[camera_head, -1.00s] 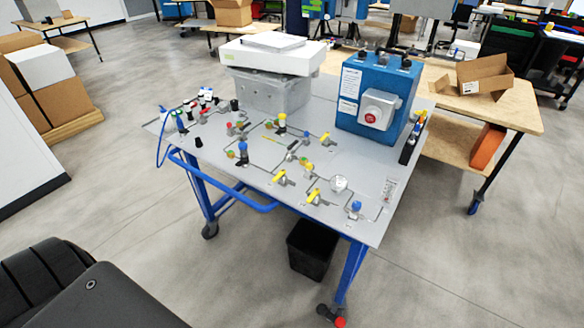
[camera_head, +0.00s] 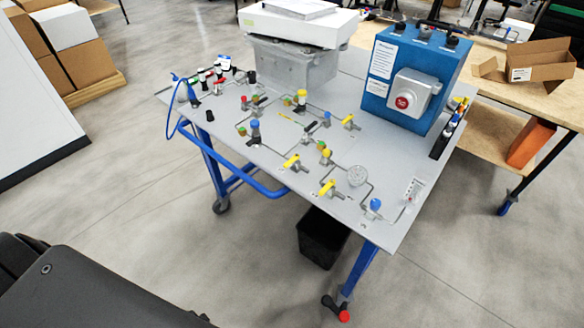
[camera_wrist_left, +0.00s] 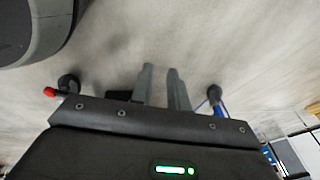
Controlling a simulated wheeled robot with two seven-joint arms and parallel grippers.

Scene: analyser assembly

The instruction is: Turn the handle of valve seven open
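The valve panel is a grey tabletop (camera_head: 230,150) on a blue wheeled frame, with thin pipes and several small valves. Yellow-handled valves stand at the front (camera_head: 291,161), at the front right (camera_head: 327,188) and further back (camera_head: 349,121). Valves with red, green and blue parts stand among them. The number labels are too small to read, so I cannot tell which is valve seven. My left gripper (camera_wrist_left: 161,84) shows in the left wrist view with its two fingers apart and nothing between them, over the floor. Neither gripper shows in the head view.
A blue box with a red button (camera_head: 410,80) and a grey box under a white device (camera_head: 300,65) stand at the panel's back. A blue rail (camera_head: 235,178) runs along its front edge. A black bin (camera_head: 322,238) stands beneath. The floor in front is clear.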

